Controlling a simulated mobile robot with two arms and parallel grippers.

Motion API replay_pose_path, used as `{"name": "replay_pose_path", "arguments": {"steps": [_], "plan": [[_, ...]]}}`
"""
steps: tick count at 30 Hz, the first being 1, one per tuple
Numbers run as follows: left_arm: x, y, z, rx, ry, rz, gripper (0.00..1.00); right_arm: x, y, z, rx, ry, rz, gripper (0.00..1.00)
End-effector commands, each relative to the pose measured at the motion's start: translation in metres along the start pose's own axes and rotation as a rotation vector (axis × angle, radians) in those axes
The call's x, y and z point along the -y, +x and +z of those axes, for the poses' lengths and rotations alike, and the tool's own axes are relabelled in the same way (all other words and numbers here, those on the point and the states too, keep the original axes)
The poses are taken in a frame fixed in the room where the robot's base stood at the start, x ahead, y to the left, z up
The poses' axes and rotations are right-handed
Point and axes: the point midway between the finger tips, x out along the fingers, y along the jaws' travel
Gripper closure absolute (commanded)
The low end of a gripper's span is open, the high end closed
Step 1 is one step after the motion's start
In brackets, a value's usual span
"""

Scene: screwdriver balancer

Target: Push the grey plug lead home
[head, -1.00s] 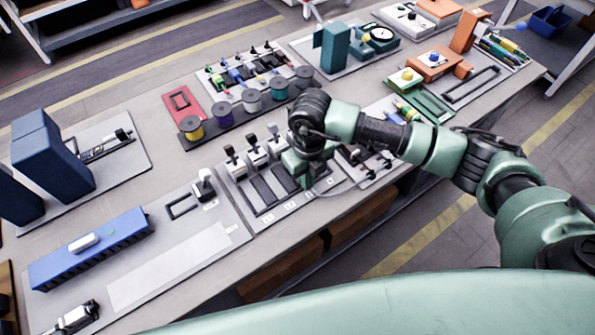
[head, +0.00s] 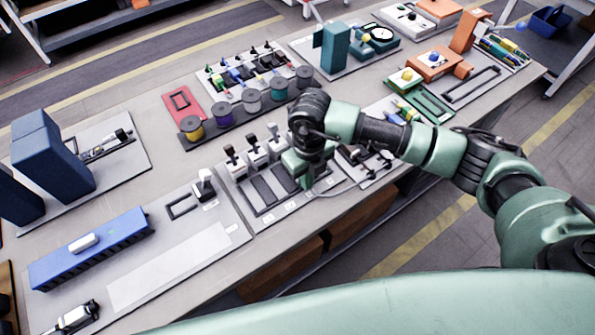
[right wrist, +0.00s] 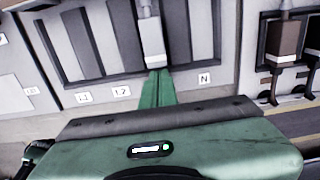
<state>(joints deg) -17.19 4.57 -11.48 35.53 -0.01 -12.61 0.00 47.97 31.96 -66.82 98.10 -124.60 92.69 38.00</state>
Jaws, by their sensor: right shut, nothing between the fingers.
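The grey plug lead (right wrist: 151,38) stands out in the right wrist view, light grey with a paler lower block, lying along a dark slot of the panel. In the head view my arm hides it. My right gripper (right wrist: 157,76) is shut and empty, its green fingertips at the near end of the plug. I cannot tell if they touch it. In the head view the right gripper (head: 299,174) is low over the right end of the slotted panel (head: 250,217). My left gripper is not in view.
A brown and white plug (right wrist: 284,40) sits right in the wrist view. Wire spools (head: 223,114) stand behind. A blue block (head: 92,247) lies left; the bench front edge is close.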

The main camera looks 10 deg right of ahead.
Motion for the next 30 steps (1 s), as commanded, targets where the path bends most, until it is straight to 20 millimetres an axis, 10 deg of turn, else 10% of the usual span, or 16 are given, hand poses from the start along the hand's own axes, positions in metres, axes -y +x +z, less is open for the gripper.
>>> {"name": "replay_pose_path", "arguments": {"steps": [30], "plan": [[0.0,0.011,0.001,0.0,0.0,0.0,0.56,0.0,0.001,0.015,0.0,0.0,0.0,1.0]]}}
